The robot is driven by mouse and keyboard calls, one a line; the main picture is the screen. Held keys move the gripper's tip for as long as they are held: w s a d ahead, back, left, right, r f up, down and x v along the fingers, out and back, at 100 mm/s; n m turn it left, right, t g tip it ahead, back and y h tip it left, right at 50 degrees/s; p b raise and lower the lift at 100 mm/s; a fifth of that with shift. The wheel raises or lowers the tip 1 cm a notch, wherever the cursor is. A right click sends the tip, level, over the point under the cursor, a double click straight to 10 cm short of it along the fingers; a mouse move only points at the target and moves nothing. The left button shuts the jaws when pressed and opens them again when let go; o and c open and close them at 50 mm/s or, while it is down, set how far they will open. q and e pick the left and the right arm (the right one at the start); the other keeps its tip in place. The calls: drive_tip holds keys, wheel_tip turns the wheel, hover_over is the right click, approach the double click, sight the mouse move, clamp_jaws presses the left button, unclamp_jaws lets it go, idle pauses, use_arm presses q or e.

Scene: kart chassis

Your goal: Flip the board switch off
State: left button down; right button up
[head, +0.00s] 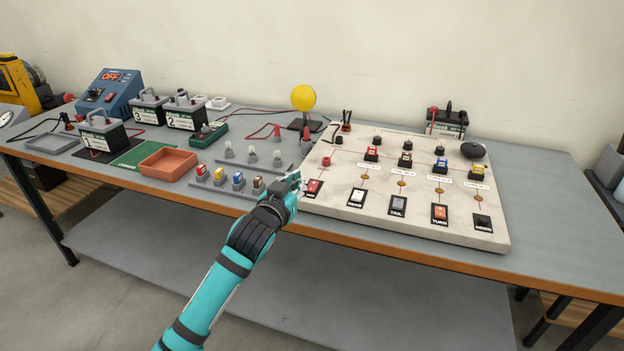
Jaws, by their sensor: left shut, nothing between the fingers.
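The pale board (340,215) lies flat on the bench. A row of switches runs along its front edge. At the left end is a red rocker switch (314,187) on a dark plate; its label is too small and partly hidden to read. To its right are the HEAD switch (357,197), TAIL switch (398,204), orange TURN switch (439,212) and dark HORN switch (482,221). My left gripper (294,181) is shut and empty, just left of the red switch at the board's front left corner. I cannot tell whether it touches the board. My right gripper is out of view.
Left of the board are a fuse rack (220,182), small bulbs (253,156), a terracotta tray (168,164), batteries (103,135) and a blue power unit (108,95) reading OFF. A yellow disc (303,98) stands behind. The bench (545,215) is clear right of the board.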

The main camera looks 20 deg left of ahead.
use_arm(q)
drive_tip(key=shift+w, duration=0.1)
hover_over(312, 188)
drive_tip(key=shift+s+f, duration=0.4)
drive_tip(key=shift+f, duration=0.2)
drive_tip(key=shift+w+f, duration=0.15)
drive_tip(key=shift+f, duration=0.5)
drive_tip(key=shift+w+f, duration=0.15)
drive_tip(key=shift+f, duration=0.45)
drive_tip(key=shift+w+f, duration=0.1)
drive_tip(key=shift+f, duration=0.75)
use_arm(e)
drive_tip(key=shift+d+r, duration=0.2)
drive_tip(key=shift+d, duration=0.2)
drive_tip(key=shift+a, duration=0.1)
